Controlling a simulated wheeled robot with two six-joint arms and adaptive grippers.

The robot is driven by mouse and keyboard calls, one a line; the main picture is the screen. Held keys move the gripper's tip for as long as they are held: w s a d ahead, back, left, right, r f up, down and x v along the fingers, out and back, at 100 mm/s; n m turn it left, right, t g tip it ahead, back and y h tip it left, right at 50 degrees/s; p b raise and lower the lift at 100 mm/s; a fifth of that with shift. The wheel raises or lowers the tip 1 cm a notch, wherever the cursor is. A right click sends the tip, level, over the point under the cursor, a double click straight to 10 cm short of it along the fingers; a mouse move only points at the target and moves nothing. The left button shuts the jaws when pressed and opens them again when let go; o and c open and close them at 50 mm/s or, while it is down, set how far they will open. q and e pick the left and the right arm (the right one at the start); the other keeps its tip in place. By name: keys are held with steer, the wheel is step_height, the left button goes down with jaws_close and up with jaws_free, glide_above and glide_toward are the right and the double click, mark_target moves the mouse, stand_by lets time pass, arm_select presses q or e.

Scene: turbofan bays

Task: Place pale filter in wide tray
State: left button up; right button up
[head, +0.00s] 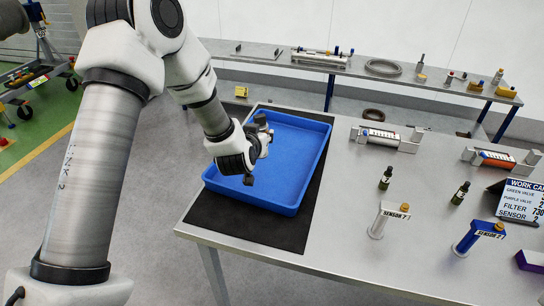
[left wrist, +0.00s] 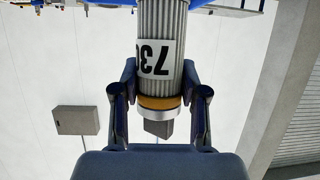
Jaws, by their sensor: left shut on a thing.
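A pale ribbed filter (left wrist: 162,22), a cylinder with an upside-down "730" label and a gold band at its near end, fills the middle of the left wrist view. My left gripper (left wrist: 159,92) is shut on it, one finger on each side near the gold band. In the head view my left gripper (head: 262,148) is over the left part of the wide blue tray (head: 272,192). The filter is mostly hidden there by the gripper. The tray's visible floor is bare. My right gripper is out of view.
The tray lies on a black mat (head: 220,215) at the table's left. Right of it stand two dark bottles (head: 385,178), a white sensor (head: 388,220), a blue sensor (head: 478,237) and a work card (head: 520,200). A cradle holds a cylinder (head: 380,137). A bench (head: 350,68) runs behind.

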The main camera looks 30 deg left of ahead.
arm_select(q)
steer(key=f, duration=0.3)
steer(key=f+p, duration=0.1)
steer(key=f, duration=0.1)
steer(key=shift+w+d+f, duration=0.1)
steer(key=shift+w+d, duration=0.2)
steer(key=f, duration=0.2)
steer(key=a+f, duration=0.1)
steer(key=f, duration=0.1)
steer(key=shift+s+f+p, duration=0.15)
steer(key=shift+p, duration=0.2)
steer(key=shift+f, duration=0.15)
steer(key=shift+d, duration=0.3)
steer(key=shift+f, duration=0.1)
steer(key=o, duration=1.2)
steer(key=shift+a, duration=0.1)
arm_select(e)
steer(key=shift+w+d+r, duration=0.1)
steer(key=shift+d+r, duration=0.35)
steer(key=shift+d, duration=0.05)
